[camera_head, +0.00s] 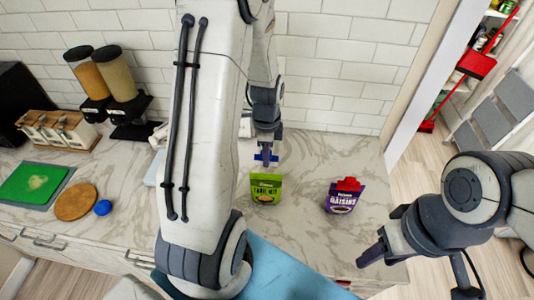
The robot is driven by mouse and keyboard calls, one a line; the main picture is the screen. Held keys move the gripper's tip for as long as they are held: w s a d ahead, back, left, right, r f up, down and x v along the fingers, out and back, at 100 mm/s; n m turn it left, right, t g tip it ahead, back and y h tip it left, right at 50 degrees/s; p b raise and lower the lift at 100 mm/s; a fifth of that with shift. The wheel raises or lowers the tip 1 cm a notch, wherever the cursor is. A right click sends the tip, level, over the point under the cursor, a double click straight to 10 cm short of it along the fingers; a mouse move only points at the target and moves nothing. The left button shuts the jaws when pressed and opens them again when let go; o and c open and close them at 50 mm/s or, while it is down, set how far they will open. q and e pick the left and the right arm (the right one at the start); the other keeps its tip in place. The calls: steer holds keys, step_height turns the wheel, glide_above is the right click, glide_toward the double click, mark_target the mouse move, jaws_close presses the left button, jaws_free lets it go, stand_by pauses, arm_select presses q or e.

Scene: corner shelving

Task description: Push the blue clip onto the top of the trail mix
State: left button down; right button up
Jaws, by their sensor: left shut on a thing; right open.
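The green trail mix bag (265,190) stands upright on the marbled counter in the middle of the view. My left gripper (267,151) reaches down just above and behind the bag's top in the picture. It is shut on the blue clip (274,158), which shows as a short bar on both sides of the fingers. A small gap shows between the clip and the bag's top edge, though I cannot tell the depth. My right gripper (372,257) is open and empty near the counter's front right edge.
A purple raisins bag (342,201) with a red clip (348,184) stands right of the trail mix. A green cutting board (33,183), wooden round board (76,202) and blue lid (103,207) lie at left. Cereal dispensers (116,75) stand behind. My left arm hides the middle-left counter.

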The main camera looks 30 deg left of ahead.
arm_select(q)
step_height(320, 180, down, 4)
steer(key=b, duration=0.2)
steer(key=shift+a+b, duration=0.1)
steer(key=shift+b, duration=0.25)
steer(key=shift+f, duration=0.15)
stand_by(1.3)
steer(key=shift+f, duration=0.15)
stand_by(0.3)
steer(key=shift+f, duration=0.35)
steer(key=shift+f+b, duration=1)
steer(key=shift+f, duration=0.05)
steer(key=c, duration=0.7)
jaws_free()
steer(key=shift+o, duration=0.2)
steer(key=shift+r, duration=0.15)
